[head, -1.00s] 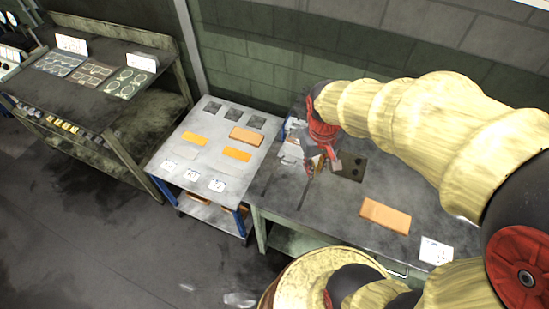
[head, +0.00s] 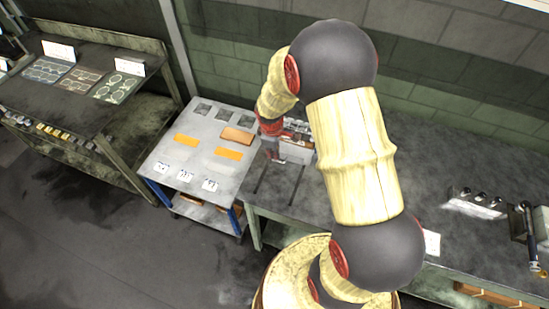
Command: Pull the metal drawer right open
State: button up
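I cannot make out the metal drawer now. The stretch of the workbench's (head: 460,262) front edge where a drawer handle showed earlier is behind my arm. My gripper (head: 276,150) is small and partly blurred over the left end of the workbench, beside the side table. It is well to the left of that stretch of front edge. I cannot tell whether its fingers are open or shut, and I see nothing clearly held in it.
A side table (head: 168,208) with orange blocks and white cards stands left of the workbench. A dark shelf rack (head: 118,130) is at the far left. Small metal parts (head: 480,198) and a tool (head: 532,240) are at the workbench's right end. The floor in front is clear.

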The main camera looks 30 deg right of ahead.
jog(key=shift+w+d+f+b, duration=0.15)
jog(key=shift+d+f+b, duration=0.05)
jog(key=shift+f, duration=1.15)
jog(key=shift+w+d+f+b, duration=0.15)
jog(key=shift+f, duration=1.2)
grip_shut()
jog(key=shift+s, duration=0.15)
jog(key=shift+s+a+f, duration=0.1)
jog(key=shift+s+a, duration=0.25)
jog(key=shift+a, duration=0.1)
jog(key=s+a+b, duration=0.1)
jog(key=s+a, duration=0.2)
jog(key=a, duration=0.1)
jog(key=s+a, duration=0.4)
jog(key=s+a+b, duration=0.1)
jog(key=s+a, duration=0.2)
jog(key=a, duration=0.2)
jog(key=shift+s+b, duration=0.25)
jog(key=shift+b, duration=0.05)
grip_release()
jog(key=shift+w+f, duration=0.1)
jog(key=shift+d, duration=0.1)
